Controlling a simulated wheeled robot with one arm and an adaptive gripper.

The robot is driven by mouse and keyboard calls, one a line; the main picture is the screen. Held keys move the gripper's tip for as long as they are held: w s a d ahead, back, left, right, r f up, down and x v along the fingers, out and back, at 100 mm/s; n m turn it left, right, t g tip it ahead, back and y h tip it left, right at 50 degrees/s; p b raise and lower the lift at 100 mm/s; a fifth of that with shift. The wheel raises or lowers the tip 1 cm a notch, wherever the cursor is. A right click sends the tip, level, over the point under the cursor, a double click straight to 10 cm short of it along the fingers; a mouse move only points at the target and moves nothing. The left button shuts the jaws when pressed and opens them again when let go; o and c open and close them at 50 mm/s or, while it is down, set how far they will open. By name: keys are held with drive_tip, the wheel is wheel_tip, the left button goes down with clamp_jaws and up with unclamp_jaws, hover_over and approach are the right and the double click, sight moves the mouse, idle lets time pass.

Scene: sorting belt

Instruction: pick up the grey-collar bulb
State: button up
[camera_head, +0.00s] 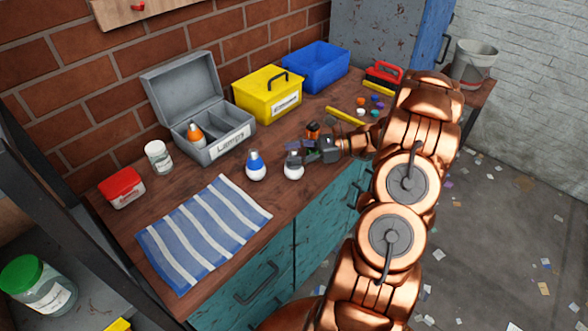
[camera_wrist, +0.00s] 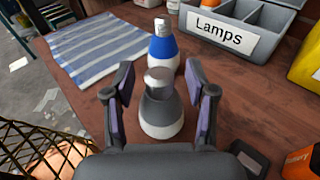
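The grey-collar bulb (camera_wrist: 160,106) stands on the worktop with its silver cap up and its white globe down. In the wrist view it is between the two fingers of my gripper (camera_wrist: 162,98), which is open with a visible gap on each side. In the head view the bulb's white part (camera_head: 293,173) shows just past my gripper (camera_head: 303,157), which partly covers its top. A blue-collar bulb (camera_head: 256,166) stands to its left in the head view and just beyond it in the wrist view (camera_wrist: 163,50).
A grey box (camera_head: 228,148) labelled Lamps stands open behind, with an orange-collar bulb (camera_head: 195,135) in its left compartment. A striped cloth (camera_head: 205,232) lies at the front left. A yellow box (camera_head: 267,98), a blue bin (camera_head: 316,68) and a white-lidded jar (camera_head: 158,157) stand along the back.

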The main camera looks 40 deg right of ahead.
clamp_jaws()
idle(0.5)
